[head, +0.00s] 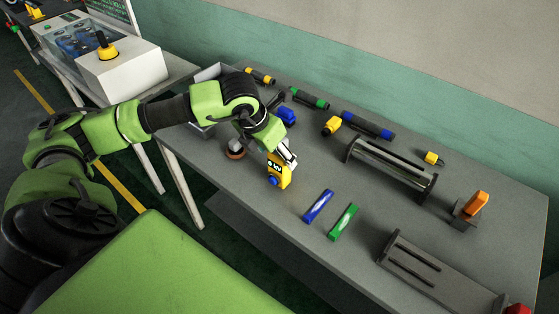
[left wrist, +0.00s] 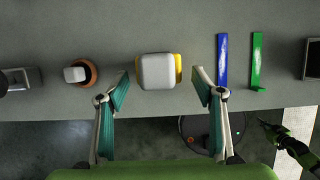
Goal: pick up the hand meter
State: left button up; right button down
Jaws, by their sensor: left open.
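The hand meter (head: 279,175) is a yellow block with a dark display and a blue part at its lower end, near the front edge of the grey table. In the left wrist view the hand meter (left wrist: 158,70) shows as a pale rounded block with yellow sides. My left gripper (head: 285,158) is just above it and partly hides it in the head view. In the left wrist view the left gripper (left wrist: 162,88) is open, one finger on each side of the meter with gaps. What seems to be my right gripper (left wrist: 268,128) shows small at the lower right; its jaws are unclear.
A blue bar (head: 318,206) and a green bar (head: 344,222) lie right of the meter. A brown round cup (left wrist: 84,73) stands left of it. Several torch-like tools, including a blue one (head: 367,125), lie behind. A metal frame (head: 391,166) stands further right.

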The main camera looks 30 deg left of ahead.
pick_arm(q)
jog(key=p+x, duration=0.1)
jog(key=x, duration=0.2)
jog(key=shift+w+f, duration=0.1)
jog(key=shift+w, duration=0.2)
jog(key=shift+w+f, duration=0.1)
jog(key=shift+f, duration=0.05)
jog(key=c, duration=1.3)
pick_arm(e)
jog(key=shift+s+d+r, duration=0.15)
jog(key=shift+s+r, duration=0.55)
jog(key=shift+r, duration=0.15)
jog(key=shift+f, duration=0.15)
